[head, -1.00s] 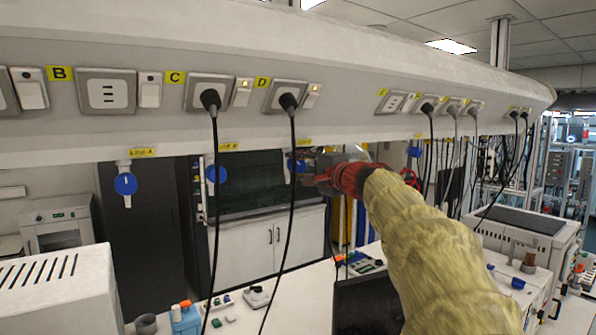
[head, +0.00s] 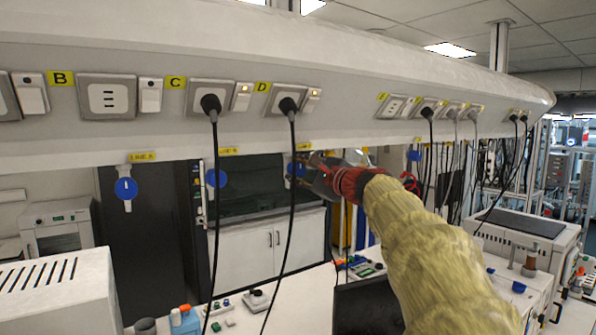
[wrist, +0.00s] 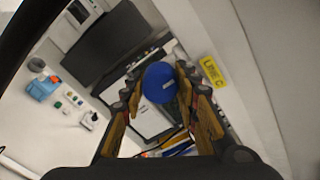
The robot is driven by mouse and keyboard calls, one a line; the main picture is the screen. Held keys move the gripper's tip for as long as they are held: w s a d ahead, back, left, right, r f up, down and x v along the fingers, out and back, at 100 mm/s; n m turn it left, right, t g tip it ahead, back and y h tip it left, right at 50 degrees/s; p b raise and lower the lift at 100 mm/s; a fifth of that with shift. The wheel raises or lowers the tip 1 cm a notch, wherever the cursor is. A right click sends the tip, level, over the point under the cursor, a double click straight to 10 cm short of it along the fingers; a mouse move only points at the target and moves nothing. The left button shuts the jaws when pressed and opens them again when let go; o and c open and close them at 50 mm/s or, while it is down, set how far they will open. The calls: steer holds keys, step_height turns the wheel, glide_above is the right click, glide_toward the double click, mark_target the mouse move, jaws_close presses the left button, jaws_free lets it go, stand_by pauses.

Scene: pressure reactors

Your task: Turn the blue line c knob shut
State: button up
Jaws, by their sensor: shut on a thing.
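The blue line C knob (head: 296,169) hangs under the white overhead panel, below its yellow label (head: 303,147). In the wrist view the knob (wrist: 160,84) sits between the two fingers, and the yellow "LINE C" label (wrist: 212,71) is beside it. My gripper (head: 315,172) reaches it from the right and is shut on it; the fingers also show in the wrist view (wrist: 161,92). The fingers hide part of the knob in the head view, and I cannot read its turn angle.
Similar blue knobs of line A (head: 125,188) and line B (head: 215,178) hang to the left. Black cables (head: 292,200) hang from the sockets in front of the knobs. A white bench (head: 270,300) with small items lies below.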

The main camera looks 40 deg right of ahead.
steer(key=shift+f, duration=0.2)
steer(key=o, duration=0.7)
steer(key=shift+o, duration=0.9)
steer(key=shift+r, duration=0.1)
steer(key=shift+s, duration=0.1)
steer(key=s, duration=1.1)
steer(key=shift+s+a, duration=0.3)
steer(key=shift+s, duration=0.1)
